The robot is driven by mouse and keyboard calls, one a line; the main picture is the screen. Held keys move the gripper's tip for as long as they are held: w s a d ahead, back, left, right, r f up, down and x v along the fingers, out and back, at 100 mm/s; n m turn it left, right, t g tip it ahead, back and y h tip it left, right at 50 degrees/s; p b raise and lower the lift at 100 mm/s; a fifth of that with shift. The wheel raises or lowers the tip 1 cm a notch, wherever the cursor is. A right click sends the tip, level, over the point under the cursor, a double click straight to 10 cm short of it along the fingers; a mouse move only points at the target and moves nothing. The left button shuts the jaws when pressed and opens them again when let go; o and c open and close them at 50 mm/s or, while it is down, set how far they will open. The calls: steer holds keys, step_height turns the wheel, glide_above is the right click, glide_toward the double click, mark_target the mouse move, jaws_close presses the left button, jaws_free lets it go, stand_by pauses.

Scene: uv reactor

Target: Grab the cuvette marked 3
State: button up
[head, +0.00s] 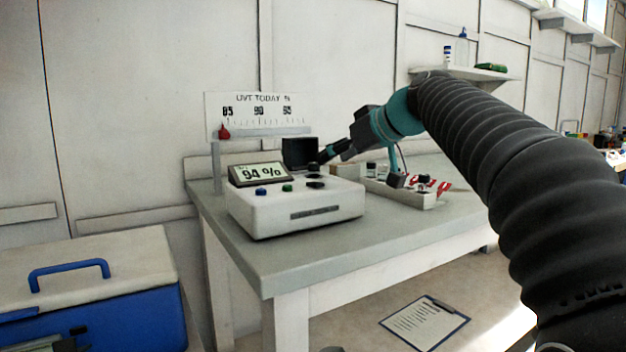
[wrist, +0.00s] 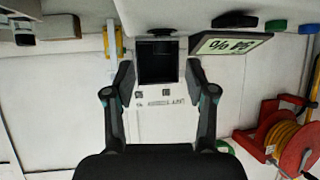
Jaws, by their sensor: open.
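I cannot make out a number 3 on any cuvette in either view. A white tray (head: 408,197) on the bench holds several small items with dark tops and red-and-white pieces, too small to read. A white meter (head: 296,213) showing 94 % stands to its left; its display (wrist: 232,43) also shows upside down in the wrist view. My gripper (head: 318,164) is above the back right of the meter, near its upright dark lid (head: 298,152). In the wrist view my gripper (wrist: 160,88) has its fingers spread, with nothing held between them; the dark square lid lies beyond them.
A wall sign (head: 258,116) reading UVT TODAY hangs behind the meter. A blue cooler (head: 105,310) stands at the lower left, and a clipboard (head: 424,322) lies on the floor. A red reel (wrist: 290,142) shows in the wrist view. The bench front (head: 265,262) is clear.

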mark_target(316, 163)
steer(key=shift+a+r+p+x, duration=0.15)
steer(key=shift+p+x, duration=0.05)
steer(key=shift+x, duration=1.6)
steer(key=shift+a+r+p+x, duration=0.1)
steer(key=shift+p+x, duration=0.05)
steer(key=shift+x, duration=1.7)
steer(key=shift+s, duration=0.1)
jaws_close()
